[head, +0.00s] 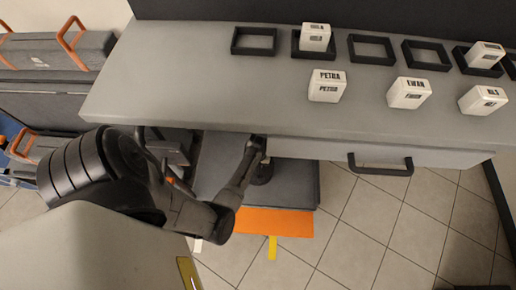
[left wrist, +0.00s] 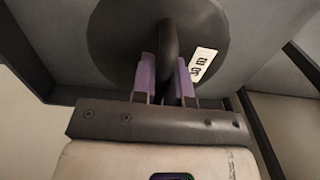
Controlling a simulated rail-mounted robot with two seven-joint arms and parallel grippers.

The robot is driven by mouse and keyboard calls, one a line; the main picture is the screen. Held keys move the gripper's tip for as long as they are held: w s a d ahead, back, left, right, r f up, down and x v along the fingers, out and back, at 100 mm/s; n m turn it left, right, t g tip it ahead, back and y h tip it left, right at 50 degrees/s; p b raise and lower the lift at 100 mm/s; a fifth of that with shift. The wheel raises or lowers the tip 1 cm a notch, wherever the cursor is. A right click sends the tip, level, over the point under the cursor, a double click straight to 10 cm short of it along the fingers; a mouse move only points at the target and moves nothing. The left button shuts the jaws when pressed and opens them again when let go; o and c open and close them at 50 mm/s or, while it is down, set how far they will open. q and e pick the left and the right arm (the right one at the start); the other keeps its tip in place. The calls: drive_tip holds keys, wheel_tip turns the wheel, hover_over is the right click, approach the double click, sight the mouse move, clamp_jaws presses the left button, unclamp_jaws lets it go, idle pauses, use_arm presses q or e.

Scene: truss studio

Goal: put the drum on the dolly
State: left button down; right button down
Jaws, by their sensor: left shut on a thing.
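The drum shows in the left wrist view as a dark round top (left wrist: 115,40) with an upright bar handle and a white label. My left gripper (left wrist: 166,80) has its purple fingers on both sides of that handle, shut on it. In the head view my left gripper (head: 257,146) reaches to the counter's front edge, and a small dark part of the drum (head: 263,173) shows just below it. A low grey platform (head: 297,187) with an orange front, which looks like the dolly, lies below. Whether the drum touches it is unclear. My right gripper is not in view.
A grey counter (head: 200,80) overhangs the work area, with a drawer handle (head: 380,170) at its front. White labelled blocks (head: 327,86) and black frames (head: 254,41) are on top. Grey cases (head: 60,55) with orange handles stand left. Tiled floor (head: 370,220) is clear at right.

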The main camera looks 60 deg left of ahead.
use_arm(q)
wheel_tip(320, 180, down, 2)
drive_tip(key=shift+s+a+f+b, duration=0.1)
drive_tip(key=shift+b, duration=0.4)
drive_tip(key=shift+f+b, duration=1.2)
drive_tip(key=shift+f, duration=0.6)
drive_tip(key=c, duration=1.6)
unclamp_jaws()
drive_tip(key=shift+f, duration=0.2)
drive_tip(key=o, duration=0.5)
drive_tip(key=shift+r, duration=0.1)
